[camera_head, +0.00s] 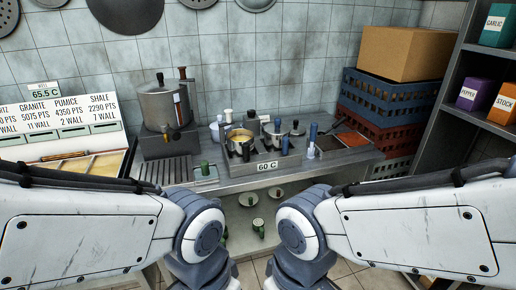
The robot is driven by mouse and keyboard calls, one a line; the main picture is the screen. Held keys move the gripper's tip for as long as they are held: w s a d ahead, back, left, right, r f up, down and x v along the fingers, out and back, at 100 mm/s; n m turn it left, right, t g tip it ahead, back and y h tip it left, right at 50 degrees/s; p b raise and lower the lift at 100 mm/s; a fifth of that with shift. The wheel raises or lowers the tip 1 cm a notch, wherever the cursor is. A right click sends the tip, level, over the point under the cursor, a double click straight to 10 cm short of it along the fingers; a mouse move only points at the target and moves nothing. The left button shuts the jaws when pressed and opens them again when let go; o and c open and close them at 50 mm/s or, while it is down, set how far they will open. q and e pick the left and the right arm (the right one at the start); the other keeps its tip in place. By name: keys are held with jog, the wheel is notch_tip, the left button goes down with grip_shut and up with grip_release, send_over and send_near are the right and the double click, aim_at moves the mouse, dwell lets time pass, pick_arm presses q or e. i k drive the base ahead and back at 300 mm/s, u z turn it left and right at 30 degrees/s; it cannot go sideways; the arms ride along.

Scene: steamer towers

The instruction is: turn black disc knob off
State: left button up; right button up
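I cannot clearly pick out a black disc knob; small parts on the counter (235,183) are too small to tell. A steel urn (163,107) with a lid and a small tap stands at the back left of the counter. A pot (239,141) with yellowish contents sits at the middle, behind a "60 C" sign (267,166). My two arms come in from the left and right and bend down near the bottom centre. Both grippers are out of view below the frame.
Several small green-marked cups or bowls (258,226) are on a lower surface below the counter. Blue and red crates (382,104) with a cardboard box (403,53) on top stand at right. A shelf with spice boxes (474,95) is far right. A price board (58,115) is at left.

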aim_at(250, 114)
jog(key=z, duration=0.2)
jog(key=i, duration=1.65)
jog(key=u, duration=0.2)
